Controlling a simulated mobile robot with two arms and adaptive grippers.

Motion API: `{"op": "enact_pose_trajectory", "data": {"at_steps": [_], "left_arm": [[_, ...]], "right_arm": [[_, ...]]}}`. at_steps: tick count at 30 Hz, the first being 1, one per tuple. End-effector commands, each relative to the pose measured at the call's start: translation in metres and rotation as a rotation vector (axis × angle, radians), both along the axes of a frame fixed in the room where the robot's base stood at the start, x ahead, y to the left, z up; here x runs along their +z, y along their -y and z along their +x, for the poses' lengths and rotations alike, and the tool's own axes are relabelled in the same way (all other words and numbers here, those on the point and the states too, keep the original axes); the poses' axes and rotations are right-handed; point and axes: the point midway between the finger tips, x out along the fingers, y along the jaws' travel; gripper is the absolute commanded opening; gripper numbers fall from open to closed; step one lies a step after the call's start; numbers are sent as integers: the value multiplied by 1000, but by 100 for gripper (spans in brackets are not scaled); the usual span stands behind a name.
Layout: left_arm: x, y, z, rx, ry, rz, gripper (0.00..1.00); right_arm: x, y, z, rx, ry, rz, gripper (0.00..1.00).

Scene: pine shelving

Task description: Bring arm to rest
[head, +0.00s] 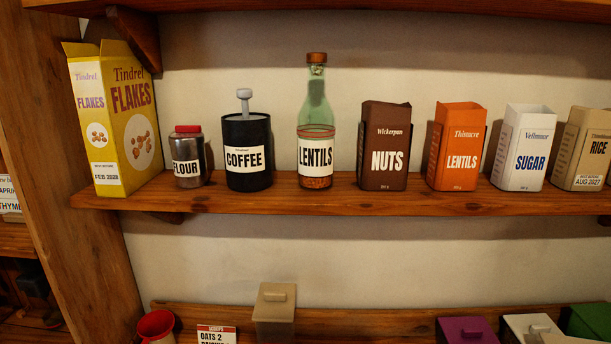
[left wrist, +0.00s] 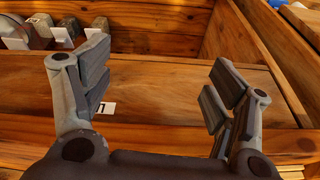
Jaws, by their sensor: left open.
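My left gripper (left wrist: 160,92) shows in the left wrist view. Its two grey fingers are spread wide, with nothing between them. Beyond the fingers is a wooden board (left wrist: 160,80), and a small white label (left wrist: 105,108) shows beside the left finger. Neither of my arms shows in the head view, and my right gripper is in neither view.
In the head view a pine shelf (head: 330,201) carries a yellow flakes box (head: 128,130), a coffee canister (head: 247,155), a lentils bottle (head: 316,130) and several cartons. A lidded beige container (head: 274,310) stands lower. Wooden side boards (left wrist: 270,60) flank the left gripper.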

Motion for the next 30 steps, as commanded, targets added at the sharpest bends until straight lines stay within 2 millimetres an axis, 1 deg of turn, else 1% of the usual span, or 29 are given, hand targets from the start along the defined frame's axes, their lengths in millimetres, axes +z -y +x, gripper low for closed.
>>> {"op": "enact_pose_trajectory", "data": {"at_steps": [1, 2, 3, 5, 6, 8, 9, 11, 12, 14, 15, 17, 18, 21, 24, 26, 27, 30], "left_arm": [[-20, 1, 0, -2, -12, 1, 80], [-30, 1, 1, -2, -17, 1, 80], [-46, 1, 1, -4, -23, 1, 80], [-71, 2, 0, -6, -33, 1, 80], [-88, 2, -2, -7, -40, 2, 80], [-113, 2, -4, -10, -49, 2, 80], [-129, 1, -7, -11, -55, 2, 80], [-154, 1, -13, -13, -65, 4, 80], [-170, 0, -17, -14, -71, 4, 80], [-193, -1, -26, -15, -81, 5, 80], [-208, -2, -32, -17, -88, 6, 80], [-230, -3, -42, -20, -98, 6, 80], [-243, -4, -50, -22, -104, 7, 80], [-276, -7, -70, -26, -120, 9, 80], [-306, -11, -95, -28, -136, 11, 80], [-322, -14, -110, -30, -146, 13, 80], [-332, -16, -121, -32, -153, 13, 80], [-352, -21, -147, -36, -167, 16, 80]], "right_arm": [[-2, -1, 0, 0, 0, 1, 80], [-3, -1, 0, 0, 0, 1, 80], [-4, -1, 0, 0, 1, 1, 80], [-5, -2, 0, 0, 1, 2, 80], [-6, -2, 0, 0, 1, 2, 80], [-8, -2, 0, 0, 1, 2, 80], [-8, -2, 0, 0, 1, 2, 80], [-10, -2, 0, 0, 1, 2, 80], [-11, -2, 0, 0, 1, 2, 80], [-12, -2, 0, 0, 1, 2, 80], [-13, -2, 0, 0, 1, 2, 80], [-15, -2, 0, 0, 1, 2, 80], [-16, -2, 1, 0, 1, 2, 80], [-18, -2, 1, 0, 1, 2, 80], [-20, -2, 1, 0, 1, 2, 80], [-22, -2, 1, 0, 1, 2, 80], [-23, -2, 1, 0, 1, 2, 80], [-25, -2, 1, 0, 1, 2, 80]]}}
